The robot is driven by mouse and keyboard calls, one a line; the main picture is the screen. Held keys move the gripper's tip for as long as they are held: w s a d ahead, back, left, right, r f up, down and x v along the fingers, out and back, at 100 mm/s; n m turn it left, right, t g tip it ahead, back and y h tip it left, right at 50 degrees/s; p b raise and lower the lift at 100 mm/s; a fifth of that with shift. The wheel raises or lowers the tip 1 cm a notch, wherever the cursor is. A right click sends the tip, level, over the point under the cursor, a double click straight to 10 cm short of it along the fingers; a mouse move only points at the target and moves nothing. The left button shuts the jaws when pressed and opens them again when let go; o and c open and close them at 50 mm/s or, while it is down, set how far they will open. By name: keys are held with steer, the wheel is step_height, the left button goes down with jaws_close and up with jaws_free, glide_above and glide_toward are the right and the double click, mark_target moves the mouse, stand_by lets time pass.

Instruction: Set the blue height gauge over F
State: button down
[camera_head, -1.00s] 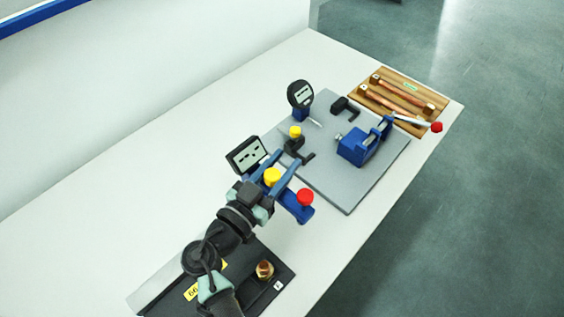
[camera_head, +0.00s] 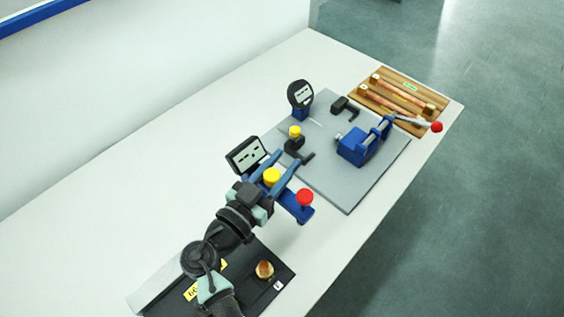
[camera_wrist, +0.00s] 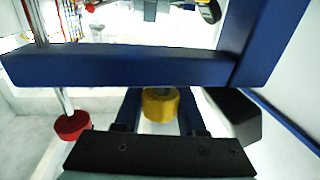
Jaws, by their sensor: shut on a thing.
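My gripper (camera_head: 283,165) is shut on the blue height gauge (camera_head: 294,208), which has a dark digital display (camera_head: 248,155), a yellow knob (camera_head: 272,176) and a red knob (camera_head: 305,197). It is held in front of the grey plate, seemingly above the table. In the wrist view the gauge's blue bar (camera_wrist: 120,67) crosses the picture, with the yellow knob (camera_wrist: 160,103) between the fingers and the red knob (camera_wrist: 72,125) at left. A black base (camera_head: 250,290) below my arm carries a brass-coloured fitting (camera_head: 265,269) and a small white tag (camera_head: 278,285), whose letter I cannot read.
A grey plate (camera_head: 345,195) holds a round dial gauge (camera_head: 301,94), a blue clamp (camera_head: 355,148) with a red-tipped lever (camera_head: 436,127), and black fixtures. A wooden tray (camera_head: 440,98) with copper-coloured rods lies at the back right. The white table's left side (camera_head: 130,170) is clear.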

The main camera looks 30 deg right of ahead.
steer(key=w+b+v, duration=0.1)
steer(key=b+v, duration=0.5)
steer(key=v, duration=0.5)
steer(key=shift+w+a, duration=0.3)
steer(key=shift+a, duration=0.1)
steer(key=c, duration=0.8)
jaws_free()
steer(key=shift+o, duration=0.2)
steer(key=b+v, duration=0.3)
steer(key=v, duration=1)
steer(key=shift+b, duration=0.4)
steer(key=shift+d+r, duration=0.1)
